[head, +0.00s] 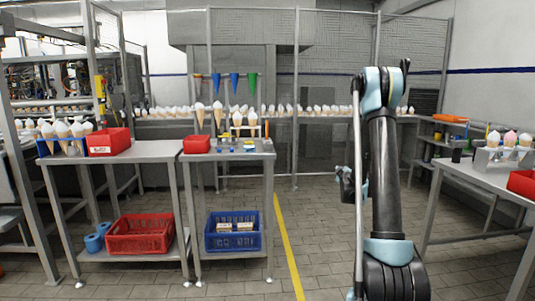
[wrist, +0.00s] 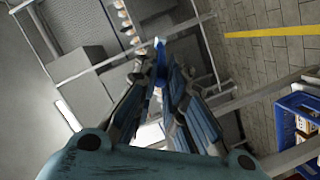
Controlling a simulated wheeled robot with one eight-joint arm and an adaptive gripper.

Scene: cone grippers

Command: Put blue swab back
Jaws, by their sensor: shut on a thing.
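My gripper (wrist: 160,68) is shut on a slim blue thing, which I take to be the blue swab (wrist: 158,46). Its blue end sticks out past the fingertips in the wrist view, and the fingers hide much of the rest. In the head view my gripper (head: 346,186) is small and partly behind my arm, and the swab cannot be made out there. It is well right of the middle table (head: 243,157), over the open floor. No place for the swab can be clearly told.
The middle table carries a red bin (head: 197,145), cones in holders and small items. Blue and green cone shapes hang from a rail above it. A blue crate (head: 232,231) is on its lower shelf. A right table (head: 478,181) holds more cones. The floor between is clear.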

